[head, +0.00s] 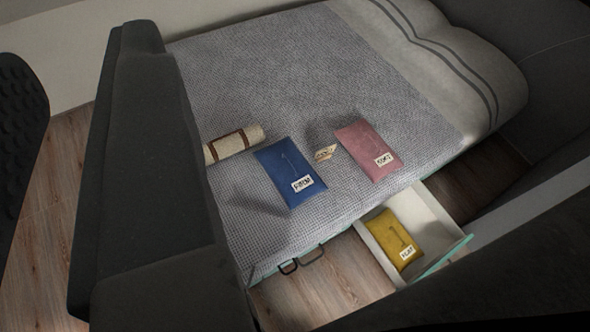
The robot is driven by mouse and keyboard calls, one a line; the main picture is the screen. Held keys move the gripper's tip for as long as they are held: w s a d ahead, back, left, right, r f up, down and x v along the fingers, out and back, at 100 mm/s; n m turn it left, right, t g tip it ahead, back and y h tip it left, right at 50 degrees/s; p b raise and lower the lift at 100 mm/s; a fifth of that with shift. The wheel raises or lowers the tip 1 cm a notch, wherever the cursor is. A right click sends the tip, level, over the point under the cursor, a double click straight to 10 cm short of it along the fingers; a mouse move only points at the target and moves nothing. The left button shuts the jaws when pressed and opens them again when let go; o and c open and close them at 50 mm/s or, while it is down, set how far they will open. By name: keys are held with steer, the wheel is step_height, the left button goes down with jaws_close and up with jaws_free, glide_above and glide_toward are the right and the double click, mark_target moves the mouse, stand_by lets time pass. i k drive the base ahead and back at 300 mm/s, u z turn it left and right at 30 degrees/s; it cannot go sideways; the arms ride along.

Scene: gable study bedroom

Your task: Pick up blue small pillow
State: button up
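The blue small pillow (284,167) lies flat on the grey woven bedspread (290,60), near the bed's front edge. It has a pale label with dark lettering at its lower right corner. A rolled cream bundle with brown straps (235,143) lies just to its left. A small tan piece (325,153) lies to its right, and a pink pillow (370,150) lies beyond that. Nothing covers the blue pillow.
An open white drawer (446,222) with a teal front holds a yellow pillow (396,240). A striped bed pillow (470,60) lies at the right.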

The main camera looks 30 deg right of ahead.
mark_target(296, 179)
steer(key=i, duration=0.85)
steer(key=u, duration=0.05)
